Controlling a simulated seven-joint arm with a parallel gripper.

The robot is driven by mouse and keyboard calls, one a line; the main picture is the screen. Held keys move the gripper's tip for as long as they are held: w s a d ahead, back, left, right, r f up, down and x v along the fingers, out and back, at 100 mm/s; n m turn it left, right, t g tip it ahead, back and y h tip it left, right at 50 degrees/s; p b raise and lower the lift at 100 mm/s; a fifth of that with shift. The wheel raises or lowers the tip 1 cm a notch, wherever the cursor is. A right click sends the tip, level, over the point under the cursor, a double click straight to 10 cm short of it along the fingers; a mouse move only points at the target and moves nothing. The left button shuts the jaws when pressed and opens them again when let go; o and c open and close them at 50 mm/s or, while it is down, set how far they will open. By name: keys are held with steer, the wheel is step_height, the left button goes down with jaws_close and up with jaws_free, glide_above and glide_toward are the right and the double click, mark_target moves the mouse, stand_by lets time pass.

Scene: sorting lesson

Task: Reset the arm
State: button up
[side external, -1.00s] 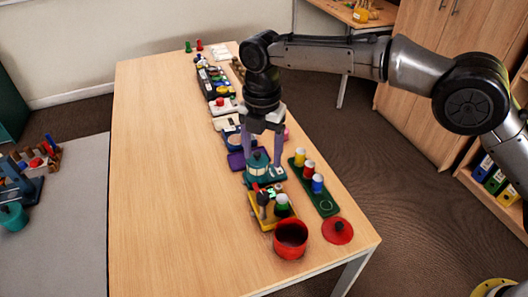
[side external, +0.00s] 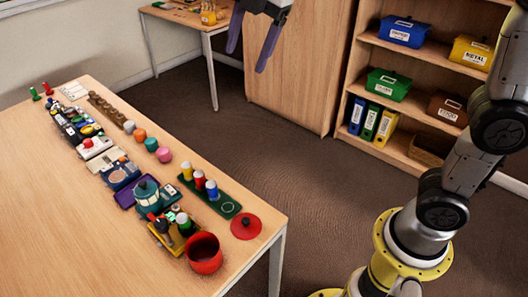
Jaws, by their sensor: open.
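My gripper (side external: 250,58) is at the top of the side external view, with its two purple fingers spread apart. It is open and nothing shows between the fingers. It appears high up, clear of the wooden table (side external: 70,215) and of everything on it. The upper part of my arm is cut off by the top edge of the picture.
The table's right side holds a row of items: a red pot (side external: 204,254), a red lid (side external: 246,226), a green tray (side external: 226,207) with coloured cylinders, a teal lantern-like object (side external: 147,194) and coloured knobs (side external: 139,135). Shelves (side external: 430,105) with bins stand behind. The table's left is clear.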

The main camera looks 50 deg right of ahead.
steer(key=s+d+f+m+t, duration=0.1)
steer(key=s+d+m, duration=0.3)
steer(key=s, duration=0.3)
steer(key=s+d+f+m+t, duration=0.1)
steer(key=s+d+m, duration=0.3)
steer(key=s, duration=0.2)
steer(key=s+d+f+m+h, duration=0.1)
steer(key=s+f+m, duration=0.8)
steer(key=f+m, duration=0.1)
steer(key=shift+d+f+m, duration=0.35)
steer(key=shift+f+m, duration=0.05)
steer(key=shift+m, duration=0.5)
